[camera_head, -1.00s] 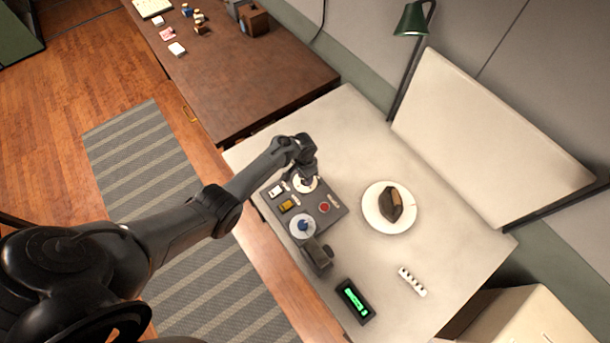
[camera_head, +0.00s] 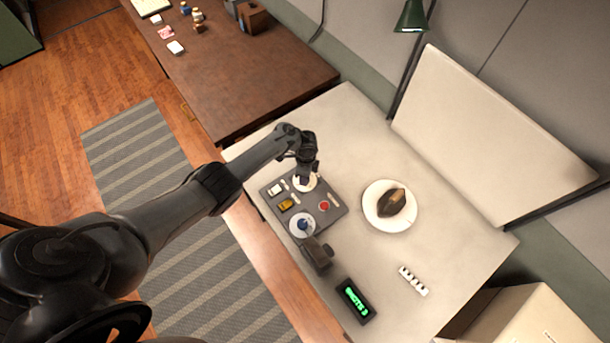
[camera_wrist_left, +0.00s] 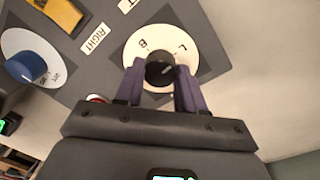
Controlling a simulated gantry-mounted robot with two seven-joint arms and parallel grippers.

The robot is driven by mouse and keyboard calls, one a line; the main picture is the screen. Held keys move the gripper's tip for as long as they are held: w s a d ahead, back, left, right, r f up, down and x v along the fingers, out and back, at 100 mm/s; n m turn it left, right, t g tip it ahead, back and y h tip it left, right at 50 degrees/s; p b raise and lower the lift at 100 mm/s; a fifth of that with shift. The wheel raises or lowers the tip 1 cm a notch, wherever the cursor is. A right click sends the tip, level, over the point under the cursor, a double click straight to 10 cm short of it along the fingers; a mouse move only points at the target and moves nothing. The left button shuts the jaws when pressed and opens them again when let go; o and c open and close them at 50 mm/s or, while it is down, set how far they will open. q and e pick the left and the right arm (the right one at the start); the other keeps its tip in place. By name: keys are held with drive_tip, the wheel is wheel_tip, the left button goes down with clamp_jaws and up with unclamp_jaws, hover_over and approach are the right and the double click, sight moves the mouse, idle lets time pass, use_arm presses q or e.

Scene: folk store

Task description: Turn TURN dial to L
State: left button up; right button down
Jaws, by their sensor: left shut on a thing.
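The grey control panel (camera_head: 330,214) lies on the pale table. My left gripper (camera_head: 305,181) reaches down to the white-disc dial (camera_head: 299,188) at its far corner. In the left wrist view, my left gripper (camera_wrist_left: 160,85) is shut on the black knob (camera_wrist_left: 160,68), one purple finger on each side. The white disc (camera_wrist_left: 148,38) under it bears the letters B and L. A pale mark on the knob points up and right, roughly toward the L side. The word TURN is not readable here. My right gripper is not in view.
A second dial with a blue knob (camera_head: 303,226), a yellow switch (camera_head: 286,205) and a red button (camera_head: 324,206) share the panel. A black box (camera_head: 317,252) and a green-lit display (camera_head: 356,300) stand nearer. A plate (camera_head: 376,219) with a dark object is to the right.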

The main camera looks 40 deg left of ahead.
use_arm(q)
drive_tip(key=shift+m, duration=0.6)
drive_tip(key=o, duration=1)
drive_tip(key=shift+o, duration=0.2)
wheel_tip(320, 180, up, 11)
drive_tip(key=p, duration=0.3)
drive_tip(key=shift+w+f+p, duration=0.15)
drive_tip(key=shift+w+p, duration=0.1)
drive_tip(key=shift+p, duration=0.05)
drive_tip(key=shift+a, duration=0.1)
